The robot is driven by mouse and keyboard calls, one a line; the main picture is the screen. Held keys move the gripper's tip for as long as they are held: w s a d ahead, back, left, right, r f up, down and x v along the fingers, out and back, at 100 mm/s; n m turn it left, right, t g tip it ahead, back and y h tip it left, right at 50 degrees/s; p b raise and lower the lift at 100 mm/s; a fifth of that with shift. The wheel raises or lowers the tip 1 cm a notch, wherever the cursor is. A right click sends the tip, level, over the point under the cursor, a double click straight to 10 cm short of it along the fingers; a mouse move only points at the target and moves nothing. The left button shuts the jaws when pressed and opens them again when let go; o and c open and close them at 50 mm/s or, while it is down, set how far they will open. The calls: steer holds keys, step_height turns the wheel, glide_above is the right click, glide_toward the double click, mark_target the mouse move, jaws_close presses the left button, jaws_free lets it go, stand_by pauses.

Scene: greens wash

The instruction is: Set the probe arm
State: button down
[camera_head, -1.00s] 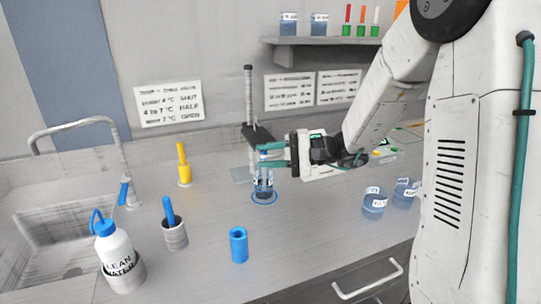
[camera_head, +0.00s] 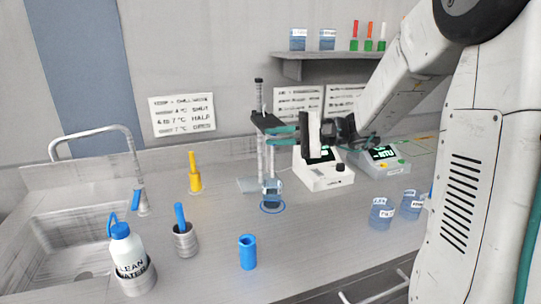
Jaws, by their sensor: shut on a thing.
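The probe stand is a thin upright post (camera_head: 259,95) on a grey base plate, with a black probe arm (camera_head: 267,121) reaching out from it. A pale slim probe (camera_head: 271,158) hangs from the arm over a small jar of blue liquid (camera_head: 272,187). The jar stands on a blue ring mark (camera_head: 272,209) on the counter. Whether the probe's tip is inside the jar is hard to tell. My gripper (camera_head: 272,137), with teal fingers, comes from the right and is shut on the probe arm. Its hand hides part of the meter behind.
White meters (camera_head: 322,176) and (camera_head: 385,165) stand at the right back. Jars (camera_head: 381,215) sit near my body. A blue cylinder (camera_head: 248,252), steel cup (camera_head: 185,240), yellow tool (camera_head: 194,175), wash bottle (camera_head: 127,245) and sink (camera_head: 75,240) lie to the left. Front-middle counter is mostly clear.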

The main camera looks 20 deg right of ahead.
steer(key=shift+r, duration=0.85)
steer(key=c, duration=1.5)
jaws_free()
steer(key=shift+s+d, duration=0.1)
steer(key=v, duration=0.7)
steer(key=shift+s+d, duration=0.1)
steer(key=shift+d, duration=0.2)
